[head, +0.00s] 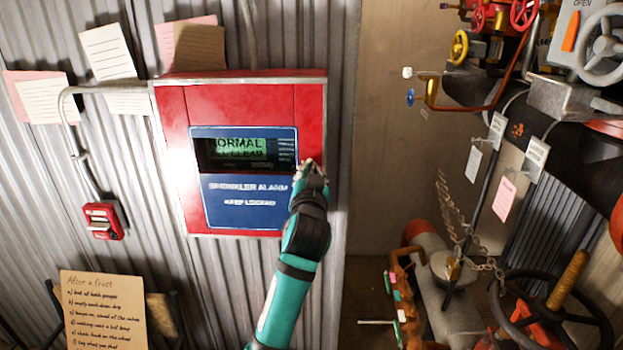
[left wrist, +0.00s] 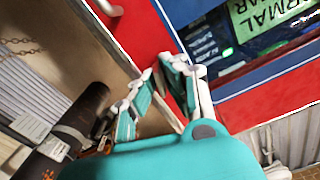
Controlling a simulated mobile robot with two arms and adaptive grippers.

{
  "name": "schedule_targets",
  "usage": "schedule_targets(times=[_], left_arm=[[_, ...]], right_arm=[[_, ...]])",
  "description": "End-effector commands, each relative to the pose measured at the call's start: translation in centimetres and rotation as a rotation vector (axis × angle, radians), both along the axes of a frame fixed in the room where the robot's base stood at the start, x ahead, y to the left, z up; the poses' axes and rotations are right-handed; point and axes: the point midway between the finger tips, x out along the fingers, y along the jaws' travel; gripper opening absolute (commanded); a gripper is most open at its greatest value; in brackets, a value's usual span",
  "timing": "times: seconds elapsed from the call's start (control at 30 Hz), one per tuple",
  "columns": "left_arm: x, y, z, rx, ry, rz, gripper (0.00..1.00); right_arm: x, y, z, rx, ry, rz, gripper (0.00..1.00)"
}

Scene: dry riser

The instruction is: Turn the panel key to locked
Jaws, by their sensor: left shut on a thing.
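The red alarm panel (head: 240,95) hangs on the corrugated wall in the head view, with a blue face plate (head: 245,215) reading "SPRINKLER ALARM" and "KEEP LOCKED". Its green display (head: 238,147) reads "NORMAL"; it also shows in the left wrist view (left wrist: 262,15). My left gripper (head: 313,172) is at the panel's right side, just right of the blue plate. In the left wrist view its fingers (left wrist: 160,82) are close together against the red front. It is shut on the panel key, which the fingers hide; I cannot tell its angle. My right gripper is not in view.
Paper notes (head: 107,50) are stuck around the panel's upper left. A small red call box (head: 103,221) is on the wall below them. Pipes, valves and handwheels (head: 524,12) crowd the right side, with a chain (head: 450,205) hanging there. A handwritten card (head: 103,310) stands lower left.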

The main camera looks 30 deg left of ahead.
Motion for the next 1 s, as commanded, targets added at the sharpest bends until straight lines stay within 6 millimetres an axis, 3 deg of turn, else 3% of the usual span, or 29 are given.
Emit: schedule_targets(times=[0.4, 1.0], left_arm=[[0.02, -0.06, 0.0, -0.206, -0.127, -0.001, 0.0], [0.0, -0.04, 0.11, -0.25, -0.155, -0.001, 0.0]], right_arm=[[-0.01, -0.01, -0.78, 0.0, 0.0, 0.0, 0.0], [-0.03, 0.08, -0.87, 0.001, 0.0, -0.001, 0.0]])
